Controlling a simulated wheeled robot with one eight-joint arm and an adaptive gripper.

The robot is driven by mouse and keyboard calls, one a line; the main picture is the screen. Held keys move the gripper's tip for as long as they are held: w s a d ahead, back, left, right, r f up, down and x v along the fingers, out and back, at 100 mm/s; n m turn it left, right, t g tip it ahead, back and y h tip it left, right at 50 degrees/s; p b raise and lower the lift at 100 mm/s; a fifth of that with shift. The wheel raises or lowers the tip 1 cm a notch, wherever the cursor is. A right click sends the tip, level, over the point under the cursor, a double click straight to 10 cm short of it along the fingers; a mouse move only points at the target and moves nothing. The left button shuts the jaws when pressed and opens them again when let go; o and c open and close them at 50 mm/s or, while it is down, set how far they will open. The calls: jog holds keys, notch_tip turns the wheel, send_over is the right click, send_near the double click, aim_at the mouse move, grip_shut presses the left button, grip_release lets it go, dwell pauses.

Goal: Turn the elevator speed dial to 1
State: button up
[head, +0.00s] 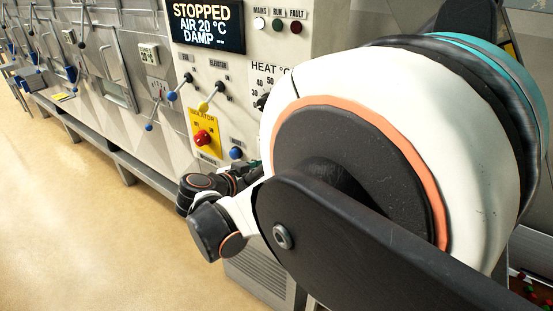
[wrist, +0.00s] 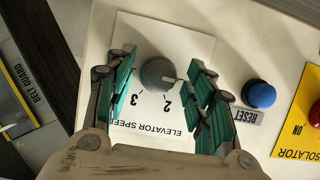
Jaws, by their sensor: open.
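The elevator speed dial (wrist: 157,74) is a round dark grey knob on a white plate (wrist: 150,30) in the wrist view. The plate's lettering is upside down there; a 2 and a 3 show, and I see no 1. A white mark on the knob points to the right in the picture, away from the 3. My gripper (wrist: 160,82) is open, with one green-padded finger on each side of the knob and a visible gap to both. The right finger covers part of the plate.
A blue reset button (wrist: 259,94) and the red isolator switch (wrist: 316,114) on a yellow plate lie right of the dial. A belt guard label (wrist: 24,82) is at the left. The head view shows a lit display (head: 205,25) and a yellow-knobbed lever (head: 204,106).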

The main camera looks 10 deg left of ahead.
jog(key=v, duration=1.1)
jog(key=shift+s, duration=0.35)
jog(key=shift+a+r, duration=0.1)
jog(key=shift+a, duration=0.1)
